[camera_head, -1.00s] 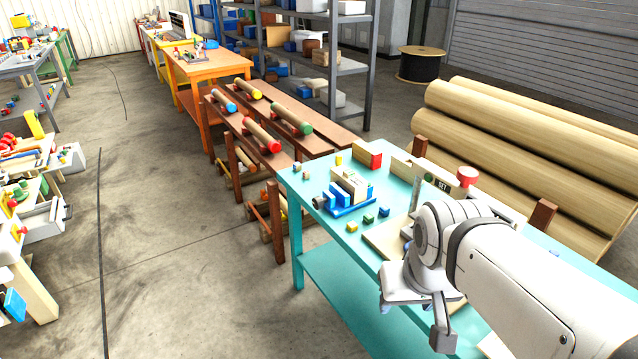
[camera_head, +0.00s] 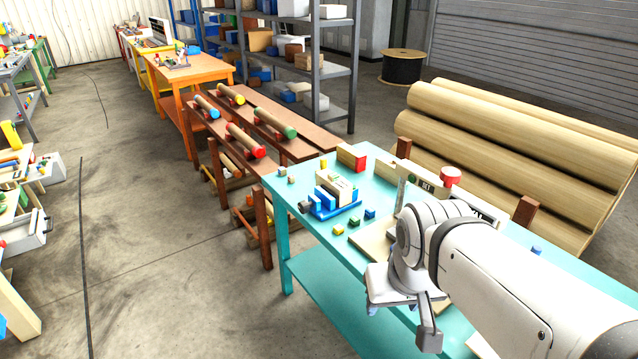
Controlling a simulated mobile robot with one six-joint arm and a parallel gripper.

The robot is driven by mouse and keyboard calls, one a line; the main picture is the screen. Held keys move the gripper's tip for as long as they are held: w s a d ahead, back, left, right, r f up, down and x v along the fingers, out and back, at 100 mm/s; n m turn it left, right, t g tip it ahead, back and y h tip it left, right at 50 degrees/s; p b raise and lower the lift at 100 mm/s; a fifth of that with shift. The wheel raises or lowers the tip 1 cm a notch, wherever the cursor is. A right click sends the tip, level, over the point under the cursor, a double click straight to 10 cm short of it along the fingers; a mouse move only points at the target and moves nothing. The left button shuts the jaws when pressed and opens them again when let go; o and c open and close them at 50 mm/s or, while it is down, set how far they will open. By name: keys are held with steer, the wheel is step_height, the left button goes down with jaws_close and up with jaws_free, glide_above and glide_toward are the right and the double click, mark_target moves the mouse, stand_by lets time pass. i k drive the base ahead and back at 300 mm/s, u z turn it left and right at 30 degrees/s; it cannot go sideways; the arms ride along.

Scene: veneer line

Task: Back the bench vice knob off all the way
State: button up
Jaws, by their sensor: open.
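The bench vice (camera_head: 336,202) sits near the far left part of the turquoise table (camera_head: 285,190). It has a blue base and cream and blue blocks. A small dark knob (camera_head: 306,207) sticks out of its left end. My gripper (camera_head: 396,312) hangs at the table's left edge, nearer to the camera than the vice and apart from it. It points down, partly hidden by its own wrist, and nothing shows in it.
Small yellow, green and blue blocks (camera_head: 354,221) lie between vice and gripper. A red-ended block (camera_head: 352,157) stands behind the vice. A sign block with a red knob (camera_head: 451,176) is to the right. Bare floor (camera_head: 180,280) lies left of the table.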

mark_target(304, 206)
steer(key=k, duration=0.4)
steer(key=u, duration=0.9)
steer(key=i, duration=1.4)
steer(key=z, duration=0.05)
